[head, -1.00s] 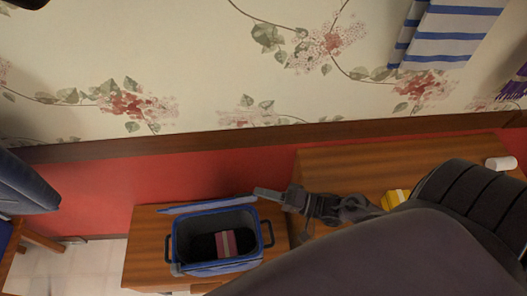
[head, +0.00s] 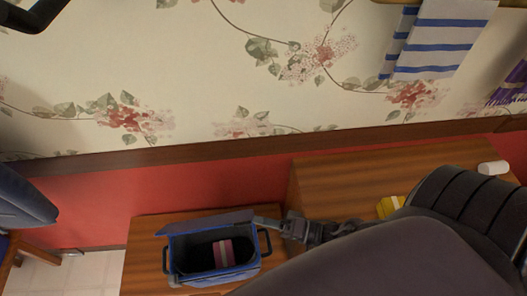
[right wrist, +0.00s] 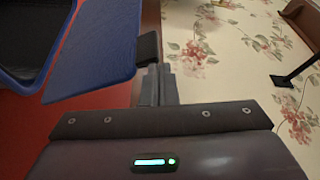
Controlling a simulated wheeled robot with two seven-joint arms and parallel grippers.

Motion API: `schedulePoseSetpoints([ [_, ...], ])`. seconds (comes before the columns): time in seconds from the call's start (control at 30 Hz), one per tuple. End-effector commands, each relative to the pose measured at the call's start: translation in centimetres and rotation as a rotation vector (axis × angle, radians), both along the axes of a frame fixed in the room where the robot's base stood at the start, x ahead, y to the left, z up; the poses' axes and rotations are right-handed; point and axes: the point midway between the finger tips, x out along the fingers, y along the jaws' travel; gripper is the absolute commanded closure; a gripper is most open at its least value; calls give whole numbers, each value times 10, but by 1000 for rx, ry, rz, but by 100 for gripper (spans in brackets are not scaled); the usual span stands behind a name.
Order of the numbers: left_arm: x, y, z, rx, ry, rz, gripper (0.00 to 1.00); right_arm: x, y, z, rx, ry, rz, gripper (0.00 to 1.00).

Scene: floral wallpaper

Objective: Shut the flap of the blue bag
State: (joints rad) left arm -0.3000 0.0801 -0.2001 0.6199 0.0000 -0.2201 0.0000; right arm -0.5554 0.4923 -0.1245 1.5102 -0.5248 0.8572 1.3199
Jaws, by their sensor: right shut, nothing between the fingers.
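The blue bag (head: 213,277) stands open on a low wooden surface in the head view, with a pink, pale-striped item (head: 222,253) in its dark inside. Its flap (head: 205,223) stands raised along the back rim. My right gripper (head: 260,222) is shut and empty, its tip at the flap's right end. In the right wrist view the flap (right wrist: 97,48) is a blue panel just left of the shut fingers (right wrist: 157,82), and part of the bag (right wrist: 28,40) shows beyond. I cannot tell whether the fingers touch the flap. My left gripper is not in view.
A higher wooden surface (head: 340,172) to the right holds a yellow object (head: 389,206) and a white cylinder (head: 493,168). The red and floral wall is close behind the bag. A striped towel (head: 440,40) hangs at upper right. A blue chair-like thing (head: 22,200) is at left.

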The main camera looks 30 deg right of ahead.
Motion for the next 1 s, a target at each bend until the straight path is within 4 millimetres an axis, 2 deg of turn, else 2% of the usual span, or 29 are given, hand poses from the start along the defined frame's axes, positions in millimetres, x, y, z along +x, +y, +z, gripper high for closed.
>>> schedulePoseSetpoints([
  [0.17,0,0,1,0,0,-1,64,0,1,5,3,0,2,100],
  [0.27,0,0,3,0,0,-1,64,0,1,17,2,-1,2,100],
  [0.37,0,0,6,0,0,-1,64,-1,1,37,3,-2,2,100],
  [0.8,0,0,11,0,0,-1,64,-1,0,144,1,-2,0,100],
  [1.0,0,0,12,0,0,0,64,-1,-1,181,0,-1,0,100],
])
